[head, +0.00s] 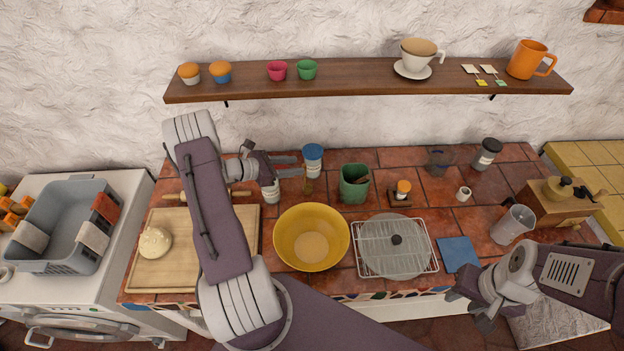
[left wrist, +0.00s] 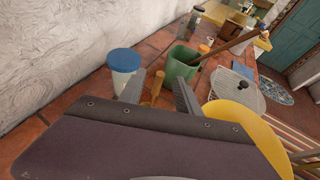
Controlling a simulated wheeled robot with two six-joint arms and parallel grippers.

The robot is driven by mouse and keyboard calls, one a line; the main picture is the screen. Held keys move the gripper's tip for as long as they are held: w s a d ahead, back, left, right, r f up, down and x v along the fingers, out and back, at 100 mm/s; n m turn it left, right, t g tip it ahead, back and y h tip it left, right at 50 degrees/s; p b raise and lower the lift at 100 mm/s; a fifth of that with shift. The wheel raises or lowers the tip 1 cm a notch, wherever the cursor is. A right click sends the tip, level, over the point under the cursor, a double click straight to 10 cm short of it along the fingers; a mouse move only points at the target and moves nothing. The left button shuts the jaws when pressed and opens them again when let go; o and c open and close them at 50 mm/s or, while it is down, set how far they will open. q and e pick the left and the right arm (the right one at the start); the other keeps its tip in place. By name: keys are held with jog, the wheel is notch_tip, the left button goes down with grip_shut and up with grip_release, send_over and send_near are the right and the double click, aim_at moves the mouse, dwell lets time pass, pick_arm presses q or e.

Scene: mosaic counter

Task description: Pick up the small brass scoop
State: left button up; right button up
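The small brass scoop (head: 308,187) appears as a small brownish-gold shape on the tiled counter, just in front of a white jar with a blue lid (head: 312,160). In the left wrist view, a brass upright piece that looks like the scoop (left wrist: 157,86) shows between my finger tips in the picture. My left gripper (head: 294,167) is open, its fingers pointing right, above and left of the scoop; its fingers (left wrist: 158,92) look apart and empty. My right gripper (head: 468,309) is low at the counter's front right, fingers apart, holding nothing visible.
A green container (head: 354,188) stands right of the scoop, and a yellow bowl (head: 311,225) in front. A white jar (head: 271,191) is partly hidden under my left gripper. A wire rack (head: 365,266) lies right of the bowl. A shelf (head: 367,80) runs above along the wall.

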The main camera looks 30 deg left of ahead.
pick_arm(q)
jog(key=f+p+x, duration=0.1)
jog(key=p+x, duration=0.2)
jog(key=x, duration=0.4)
jog(key=shift+w+d+f, duration=0.15)
jog(key=shift+w+d, duration=0.05)
jog(key=shift+c, duration=1.2)
grip_shut()
pick_arm(e)
notch_tip(320, 180, up, 4)
jog(key=shift+r, duration=0.1)
